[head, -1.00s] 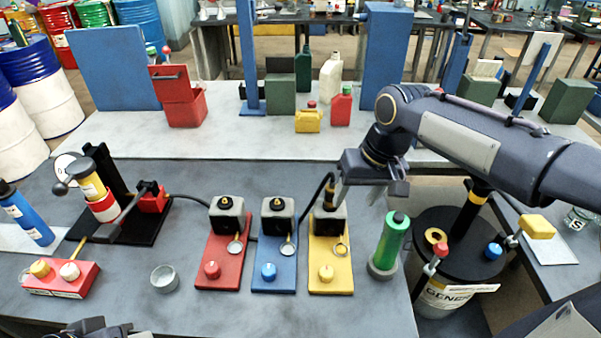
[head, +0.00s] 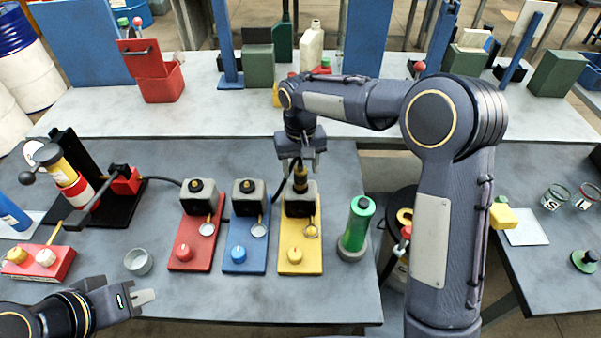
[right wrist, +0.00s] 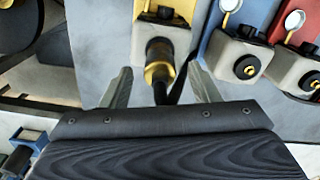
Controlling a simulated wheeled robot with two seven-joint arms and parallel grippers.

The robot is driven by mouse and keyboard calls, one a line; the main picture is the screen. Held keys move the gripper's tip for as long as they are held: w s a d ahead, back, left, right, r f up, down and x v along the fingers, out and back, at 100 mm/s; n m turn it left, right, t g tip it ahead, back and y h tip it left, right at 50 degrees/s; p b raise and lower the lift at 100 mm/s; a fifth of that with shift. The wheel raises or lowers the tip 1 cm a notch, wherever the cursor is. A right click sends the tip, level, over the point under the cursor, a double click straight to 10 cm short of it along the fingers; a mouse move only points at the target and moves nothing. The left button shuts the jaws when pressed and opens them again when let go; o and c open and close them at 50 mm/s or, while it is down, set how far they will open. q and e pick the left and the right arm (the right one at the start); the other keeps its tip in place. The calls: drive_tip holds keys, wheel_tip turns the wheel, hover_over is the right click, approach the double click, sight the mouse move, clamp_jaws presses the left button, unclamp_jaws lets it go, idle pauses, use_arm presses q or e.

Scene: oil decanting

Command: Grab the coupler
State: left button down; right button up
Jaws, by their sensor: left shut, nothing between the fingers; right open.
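The coupler (head: 300,178), a brass-coloured and dark hose end, stands upright on the grey block of the yellow station (head: 297,254). A dark hose runs from it. My right gripper (head: 301,166) is open just above the coupler. In the right wrist view the coupler (right wrist: 158,66) lies between the two spread fingers of the right gripper (right wrist: 160,86), with a gap on each side and no clear contact. My left gripper (head: 143,298) is shut and empty at the lower left, near the grey cup.
A blue station (head: 238,251) and a red station (head: 187,253) stand left of the yellow one. A green bottle (head: 357,223) stands close on its right. A small grey cup (head: 139,262) is on the table. The table front below the stations is clear.

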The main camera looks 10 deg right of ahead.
drive_tip(key=shift+f, duration=0.6)
drive_tip(key=c, duration=1.1)
drive_tip(key=shift+r, duration=0.1)
